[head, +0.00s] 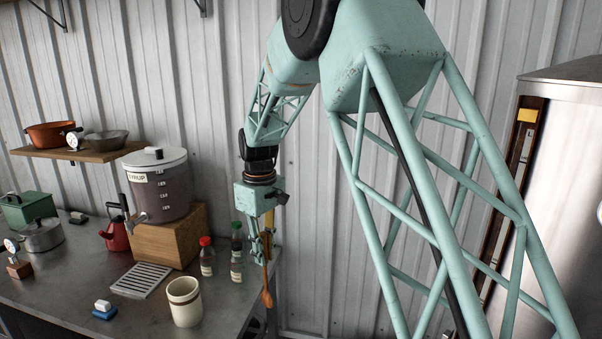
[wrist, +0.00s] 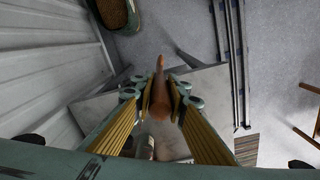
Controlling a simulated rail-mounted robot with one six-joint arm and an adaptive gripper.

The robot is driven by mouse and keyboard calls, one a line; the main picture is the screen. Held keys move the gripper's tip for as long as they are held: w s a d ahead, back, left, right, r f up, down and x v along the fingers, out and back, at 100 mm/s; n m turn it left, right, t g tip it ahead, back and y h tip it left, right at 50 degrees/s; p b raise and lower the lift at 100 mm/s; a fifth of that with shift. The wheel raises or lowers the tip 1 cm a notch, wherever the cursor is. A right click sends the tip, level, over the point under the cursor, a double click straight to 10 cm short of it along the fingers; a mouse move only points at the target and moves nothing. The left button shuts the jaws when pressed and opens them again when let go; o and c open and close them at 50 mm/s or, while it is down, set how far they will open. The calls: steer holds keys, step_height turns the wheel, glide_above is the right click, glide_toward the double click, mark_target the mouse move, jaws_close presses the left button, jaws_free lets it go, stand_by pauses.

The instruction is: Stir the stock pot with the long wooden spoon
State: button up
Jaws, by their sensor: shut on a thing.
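The long wooden spoon (head: 267,297) hangs down from my gripper (head: 265,248) in the head view, just off the right end of the metal counter. My gripper is shut on its upper part. In the wrist view the brown spoon (wrist: 160,74) sticks out between the two fingers of my gripper (wrist: 163,98). A grey lidded pot (head: 41,236) stands at the far left of the counter, well away from the spoon. I cannot tell whether it is the stock pot; no other clear stock pot shows.
A syrup dispenser (head: 160,186) stands on a wooden block (head: 170,238). Several small bottles, including a red-capped one (head: 207,258), stand near my gripper. A cream mug (head: 184,302) is at the front. A steel cabinet (head: 565,165) stands at right.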

steer(key=s+d+f+m+b, duration=0.3)
steer(key=s+d+f+m, duration=0.1)
steer(key=d+f, duration=1)
steer(key=s+d+f+m+b, duration=0.3)
steer(key=d+f+m, duration=0.3)
steer(key=d+f, duration=0.9)
steer(key=d+b, duration=0.1)
steer(key=d, duration=0.2)
steer(key=shift+s+f+m, duration=0.3)
steer(key=shift+s, duration=0.1)
steer(key=shift+r, duration=0.1)
step_height(320, 180, up, 50)
steer(key=p, duration=1.8)
steer(key=shift+p, duration=0.4)
